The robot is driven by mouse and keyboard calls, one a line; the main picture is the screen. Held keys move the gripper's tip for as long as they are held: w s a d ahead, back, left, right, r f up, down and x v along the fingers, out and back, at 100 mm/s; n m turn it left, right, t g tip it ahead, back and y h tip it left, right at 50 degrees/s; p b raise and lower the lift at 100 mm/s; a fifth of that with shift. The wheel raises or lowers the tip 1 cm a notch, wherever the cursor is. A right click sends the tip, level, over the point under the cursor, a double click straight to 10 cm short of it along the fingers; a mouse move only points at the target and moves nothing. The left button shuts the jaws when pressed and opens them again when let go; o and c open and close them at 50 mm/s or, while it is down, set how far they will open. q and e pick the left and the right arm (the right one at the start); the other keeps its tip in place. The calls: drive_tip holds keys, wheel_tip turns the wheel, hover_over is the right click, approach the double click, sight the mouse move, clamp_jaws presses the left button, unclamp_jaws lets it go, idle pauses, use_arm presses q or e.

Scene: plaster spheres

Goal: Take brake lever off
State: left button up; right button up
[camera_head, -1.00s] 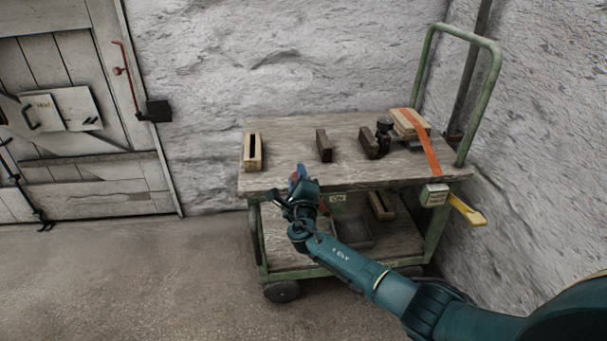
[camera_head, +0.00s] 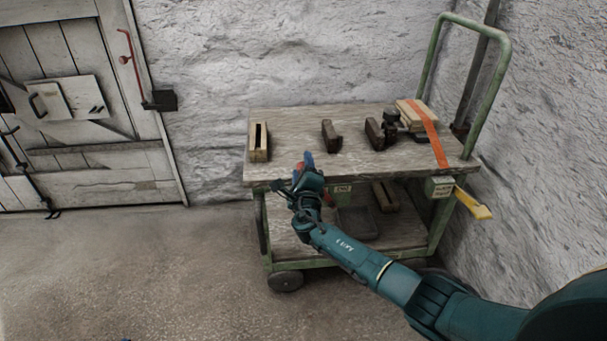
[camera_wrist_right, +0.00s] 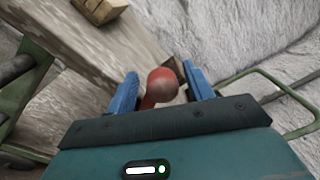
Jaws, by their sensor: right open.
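A lever with a round red knob (camera_wrist_right: 162,84) stands at the front edge of the cart; I take it to be the brake lever. In the head view only a bit of its red (camera_head: 299,167) shows behind my gripper. A small green plate (camera_head: 342,188) with lettering, hard to read now, is on the cart front beside it. My right gripper (camera_head: 305,164) is open at the lever. In the right wrist view its blue fingers (camera_wrist_right: 161,74) are on both sides of the knob, with gaps visible. My left gripper is not in view.
The cart's wooden top (camera_head: 290,125) carries a slotted wooden block (camera_head: 258,142), dark blocks (camera_head: 331,135) and strapped boards (camera_head: 414,113). A yellow handle (camera_head: 473,204) juts out at right. A rough wall is behind; the floor at left is clear.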

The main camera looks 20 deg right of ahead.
use_arm(q)
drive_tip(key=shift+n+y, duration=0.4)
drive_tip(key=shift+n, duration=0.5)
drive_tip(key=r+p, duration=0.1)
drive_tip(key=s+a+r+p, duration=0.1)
drive_tip(key=p, duration=0.1)
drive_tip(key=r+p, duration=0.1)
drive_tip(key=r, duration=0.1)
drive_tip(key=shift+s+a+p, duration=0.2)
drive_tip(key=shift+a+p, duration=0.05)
drive_tip(key=shift+p, duration=0.1)
use_arm(e)
drive_tip(key=v, duration=1.3)
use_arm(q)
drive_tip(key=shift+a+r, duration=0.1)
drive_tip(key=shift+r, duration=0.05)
use_arm(e)
drive_tip(key=shift+s, duration=0.15)
